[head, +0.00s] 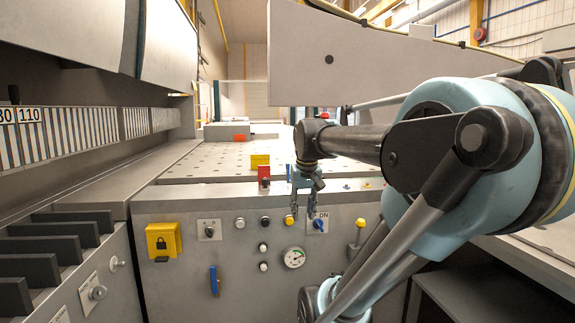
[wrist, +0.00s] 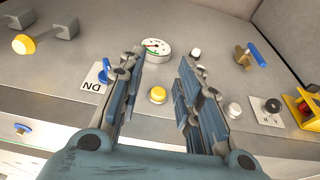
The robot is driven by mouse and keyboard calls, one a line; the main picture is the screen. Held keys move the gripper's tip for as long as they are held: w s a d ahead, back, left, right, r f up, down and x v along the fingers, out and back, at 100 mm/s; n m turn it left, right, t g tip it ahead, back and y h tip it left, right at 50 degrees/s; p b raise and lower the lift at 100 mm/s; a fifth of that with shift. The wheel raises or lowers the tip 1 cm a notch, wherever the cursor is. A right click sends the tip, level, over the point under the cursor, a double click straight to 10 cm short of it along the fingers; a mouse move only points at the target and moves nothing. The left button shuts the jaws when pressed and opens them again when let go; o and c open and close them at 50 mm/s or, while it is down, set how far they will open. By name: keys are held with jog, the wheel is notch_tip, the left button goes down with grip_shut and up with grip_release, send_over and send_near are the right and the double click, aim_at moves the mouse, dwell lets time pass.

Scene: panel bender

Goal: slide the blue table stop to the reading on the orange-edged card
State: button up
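My gripper (head: 301,216) hangs fingers-down in front of the grey control panel, near the yellow button and the blue ON switch (head: 318,225). In the wrist view my gripper (wrist: 160,65) is open, with nothing between its fingers. A small blue piece (wrist: 22,128) shows at the lower left of the wrist view; I cannot tell whether it is the table stop. In the head view no blue stop can be made out clearly on the table.
The perforated table (head: 210,165) stretches behind the panel, with a red block (head: 264,173) and a yellow block (head: 260,160) near its front edge. A gauge (head: 294,257), a blue lever (head: 214,280) and a yellow lock box (head: 163,241) stick out from the panel.

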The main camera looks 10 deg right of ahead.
jog(key=t, duration=0.1)
send_near(288, 164)
jog(key=x, duration=0.4)
jog(key=w+x, duration=0.1)
jog(key=x, duration=0.4)
jog(key=shift+w, duration=0.1)
grip_shut()
